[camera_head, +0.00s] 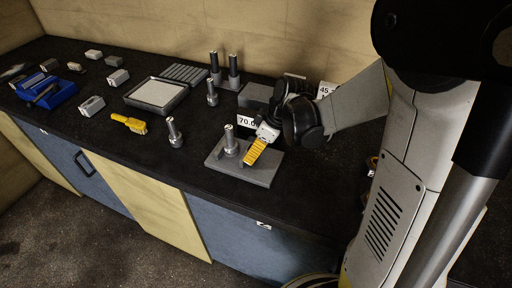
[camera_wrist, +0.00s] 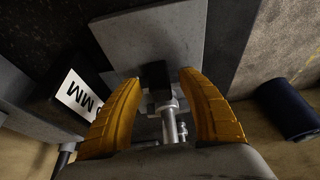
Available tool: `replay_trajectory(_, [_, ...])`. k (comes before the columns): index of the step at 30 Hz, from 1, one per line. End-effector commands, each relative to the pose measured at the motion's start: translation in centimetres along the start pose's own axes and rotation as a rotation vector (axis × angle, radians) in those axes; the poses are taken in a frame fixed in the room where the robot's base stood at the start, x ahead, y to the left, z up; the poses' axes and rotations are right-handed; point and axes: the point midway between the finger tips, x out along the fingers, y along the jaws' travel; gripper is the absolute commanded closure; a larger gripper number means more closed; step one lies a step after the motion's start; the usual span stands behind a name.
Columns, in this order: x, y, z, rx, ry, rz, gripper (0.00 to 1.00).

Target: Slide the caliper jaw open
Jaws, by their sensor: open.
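A grey base plate (camera_head: 262,178) lies near the bench's front edge, with an upright metal post (camera_head: 230,141) on it. My gripper (camera_head: 254,155), with yellow fingers, is low over the plate just right of the post. In the wrist view my gripper (camera_wrist: 160,80) is open, one ribbed finger on each side of a small dark block (camera_wrist: 155,76) and a silver rod-like metal part (camera_wrist: 170,122). These look like part of the caliper, but I cannot tell which part is the sliding jaw. Gaps show beside the block. In the head view the fingers and wrist hide the caliper.
A label reading about 70.0 (camera_head: 247,122) stands behind the plate, beside a grey block (camera_head: 256,95).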

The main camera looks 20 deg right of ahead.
Motion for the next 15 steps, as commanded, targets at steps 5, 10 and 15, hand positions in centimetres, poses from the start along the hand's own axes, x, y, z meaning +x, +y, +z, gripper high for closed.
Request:
replay_trajectory(5, [-2.0, 0.0, 0.0, 0.001, 0.000, 0.001, 0.53])
replay_trajectory(10, [-5.8, 0.0, 0.1, 0.003, 0.000, 0.002, 0.53])
replay_trajectory(15, [-9.3, -0.1, 0.1, 0.003, -0.001, 0.001, 0.53])
